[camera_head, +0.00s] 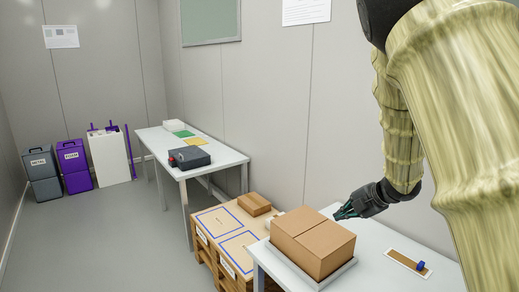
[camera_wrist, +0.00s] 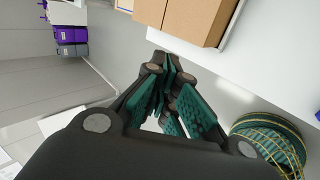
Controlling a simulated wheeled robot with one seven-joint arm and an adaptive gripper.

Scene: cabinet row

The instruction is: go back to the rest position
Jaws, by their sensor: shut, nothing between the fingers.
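My gripper (camera_head: 346,211) is shut and empty at the end of my arm. In the head view it hangs just right of a brown cardboard box (camera_head: 313,243), over the white table (camera_head: 385,277). The wrist view shows the green-padded fingers (camera_wrist: 171,88) of my gripper brought together, with nothing between them. The cardboard box also shows at the top of the wrist view (camera_wrist: 195,18), ahead of the fingers. Whether the fingertips touch the box cannot be told.
A wooden strip with a blue piece (camera_head: 408,262) lies on the table's right. A pallet (camera_head: 230,233) with a small box (camera_head: 254,204) stands left of it. A second table (camera_head: 211,150) and several bins (camera_head: 74,166) stand further back. The floor at left is clear.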

